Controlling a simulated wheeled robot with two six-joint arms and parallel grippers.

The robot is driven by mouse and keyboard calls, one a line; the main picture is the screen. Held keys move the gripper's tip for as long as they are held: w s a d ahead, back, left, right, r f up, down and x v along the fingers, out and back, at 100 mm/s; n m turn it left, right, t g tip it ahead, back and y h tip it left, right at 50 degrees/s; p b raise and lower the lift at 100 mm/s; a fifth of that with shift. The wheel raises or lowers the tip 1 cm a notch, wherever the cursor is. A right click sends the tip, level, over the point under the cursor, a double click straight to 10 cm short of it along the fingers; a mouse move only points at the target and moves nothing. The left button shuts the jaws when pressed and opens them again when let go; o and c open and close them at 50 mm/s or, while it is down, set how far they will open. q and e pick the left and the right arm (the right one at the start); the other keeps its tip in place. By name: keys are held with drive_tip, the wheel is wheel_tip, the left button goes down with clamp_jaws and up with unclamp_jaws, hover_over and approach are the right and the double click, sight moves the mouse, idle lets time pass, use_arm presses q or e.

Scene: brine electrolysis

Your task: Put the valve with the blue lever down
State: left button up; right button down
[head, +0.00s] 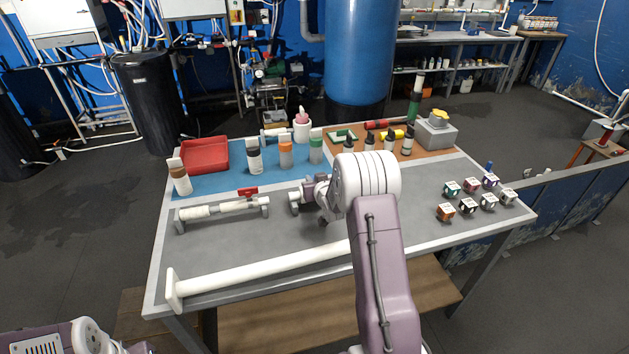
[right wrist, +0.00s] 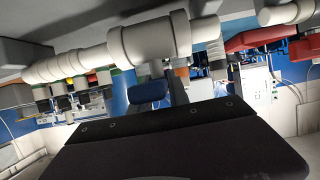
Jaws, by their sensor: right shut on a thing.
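My right gripper (head: 311,193) is over the middle of the grey table, shut on the valve. In the right wrist view the valve (right wrist: 150,40) is a thick white pipe piece lying across the picture, with its blue lever (right wrist: 147,91) between it and the dark gripper body. In the head view my arm and gripper hide most of the valve. I cannot tell whether it touches the table. My left gripper is out of view; only part of my left arm shows at the bottom left.
A white pipe with a red lever (head: 248,191) rests on supports left of my gripper. A long white pipe (head: 260,265) lies along the front. Several small labelled blocks (head: 468,205) stand at the right. Bottles (head: 285,153) and a red tray (head: 205,155) stand behind.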

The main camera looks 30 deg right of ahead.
drive_tip(key=shift+s, duration=0.1)
drive_tip(key=c, duration=1.3)
unclamp_jaws()
drive_tip(key=shift+o, duration=0.2)
drive_tip(key=shift+r, duration=0.2)
drive_tip(key=shift+s+a, duration=0.1)
drive_tip(key=shift+s, duration=0.25)
drive_tip(key=v, duration=1.1)
drive_tip(key=shift+s, duration=0.1)
